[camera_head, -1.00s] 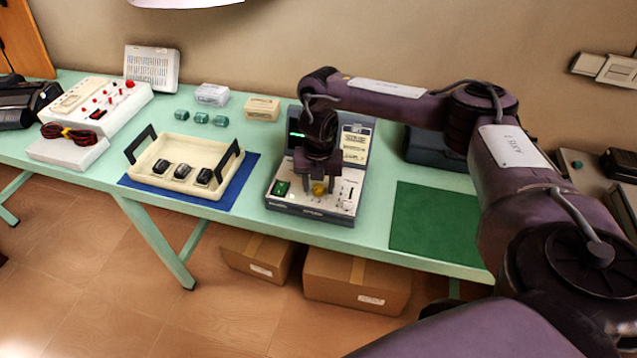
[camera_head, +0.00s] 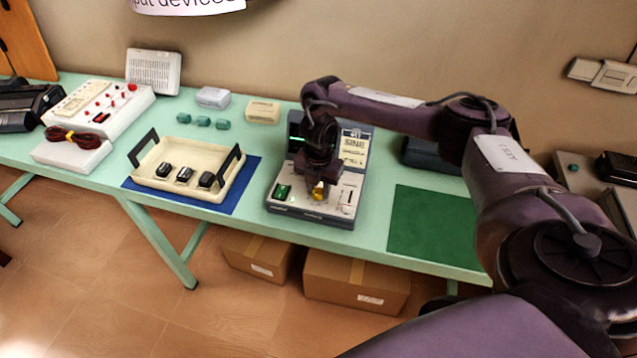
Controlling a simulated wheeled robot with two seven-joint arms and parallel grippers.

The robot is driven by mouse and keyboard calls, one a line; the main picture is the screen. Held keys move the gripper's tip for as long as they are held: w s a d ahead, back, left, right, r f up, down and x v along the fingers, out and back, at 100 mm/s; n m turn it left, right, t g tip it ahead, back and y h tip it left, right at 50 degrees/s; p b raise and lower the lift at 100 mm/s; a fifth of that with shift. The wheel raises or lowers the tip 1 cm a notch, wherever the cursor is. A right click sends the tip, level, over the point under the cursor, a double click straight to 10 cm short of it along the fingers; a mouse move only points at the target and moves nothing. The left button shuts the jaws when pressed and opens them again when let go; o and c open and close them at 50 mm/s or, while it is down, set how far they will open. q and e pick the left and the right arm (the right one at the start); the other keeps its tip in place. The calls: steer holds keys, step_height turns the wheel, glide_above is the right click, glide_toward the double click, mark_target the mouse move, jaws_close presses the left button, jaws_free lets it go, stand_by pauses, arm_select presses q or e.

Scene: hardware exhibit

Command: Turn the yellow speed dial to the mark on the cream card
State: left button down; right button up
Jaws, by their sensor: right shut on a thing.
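The yellow speed dial (camera_head: 318,194) sits on the front panel of a grey and white device (camera_head: 302,206) on the green table. My right gripper (camera_head: 319,190) comes down from above and is shut on the dial, hiding part of it. A cream card (camera_head: 354,148) with dark print stands at the device's back right; its mark is too small to read. A green switch (camera_head: 283,191) is left of the dial and a slider (camera_head: 344,198) is to its right. My left gripper is not in view.
A cream tray (camera_head: 148,178) with dark handles and several black blocks stands on a blue mat (camera_head: 236,195) to the left. A green mat (camera_head: 430,226) lies bare to the right. Teal blocks (camera_head: 203,121) and small boxes sit behind.

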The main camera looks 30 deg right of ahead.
mark_target(319, 191)
steer(key=shift+m+p, duration=1.35)
steer(key=shift+m, duration=0.85)
steer(key=o, duration=1)
steer(key=shift+c, duration=0.2)
steer(key=shift+r, duration=0.1)
steer(key=shift+w+r, duration=0.1)
steer(key=shift+r, duration=0.3)
step_height(319, 191, up, 7)
steer(key=shift+f+p, duration=0.1)
steer(key=shift+p, duration=0.55)
